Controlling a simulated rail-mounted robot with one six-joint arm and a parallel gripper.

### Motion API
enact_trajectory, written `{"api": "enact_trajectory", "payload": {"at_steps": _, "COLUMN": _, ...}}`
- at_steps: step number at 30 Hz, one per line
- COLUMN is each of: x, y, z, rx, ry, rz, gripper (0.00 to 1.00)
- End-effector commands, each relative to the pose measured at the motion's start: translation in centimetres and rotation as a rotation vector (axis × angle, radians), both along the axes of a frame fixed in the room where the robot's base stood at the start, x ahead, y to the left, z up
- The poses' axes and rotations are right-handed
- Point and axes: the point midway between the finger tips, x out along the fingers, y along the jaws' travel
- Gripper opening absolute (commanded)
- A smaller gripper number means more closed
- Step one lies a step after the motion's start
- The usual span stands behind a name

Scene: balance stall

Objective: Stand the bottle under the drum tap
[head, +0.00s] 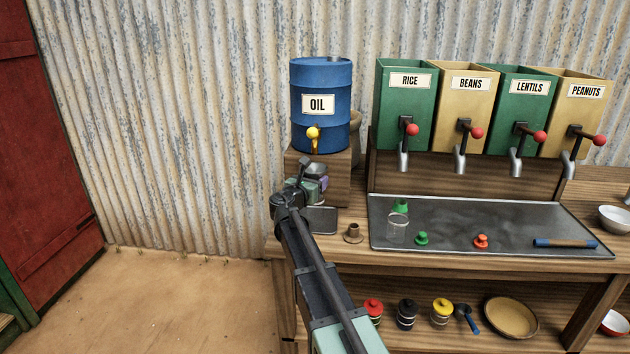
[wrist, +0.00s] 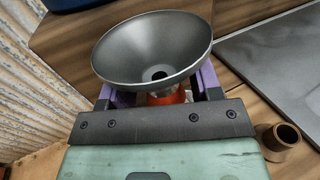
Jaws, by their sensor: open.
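The blue oil drum (head: 321,85) stands on a wooden block, with its yellow tap (head: 313,134) facing front. My gripper (head: 312,184) is open just below and in front of the tap. A grey metal funnel (head: 315,169) sits at the jaws; in the wrist view the funnel (wrist: 150,45) opens upward above both fingers. An orange-red piece (wrist: 168,95) shows under the funnel between the fingers; I cannot tell whether it belongs to a bottle. A clear bottle (head: 397,228) with a green top stands on the metal tray at its left end.
The metal tray (head: 460,215) also holds a green cap (head: 421,238), a red cap (head: 481,241) and a blue-ended rod (head: 565,243). A small brown cup-like piece (head: 353,233) stands left of the tray. Four dispensers line the back right. A dark plate (head: 320,219) lies beside my gripper.

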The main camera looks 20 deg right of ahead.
Motion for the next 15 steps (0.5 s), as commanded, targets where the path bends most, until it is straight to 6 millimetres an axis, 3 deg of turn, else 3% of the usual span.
{"api": "enact_trajectory", "payload": {"at_steps": 9, "x": -5.1, "y": 6.7, "z": -0.1, "rx": 0.000, "ry": 0.000, "rz": 0.003, "gripper": 0.58}}
{"api": "enact_trajectory", "payload": {"at_steps": 15, "x": -6.7, "y": 9.0, "z": -0.1, "rx": 0.000, "ry": 0.000, "rz": 0.001, "gripper": 0.58}}
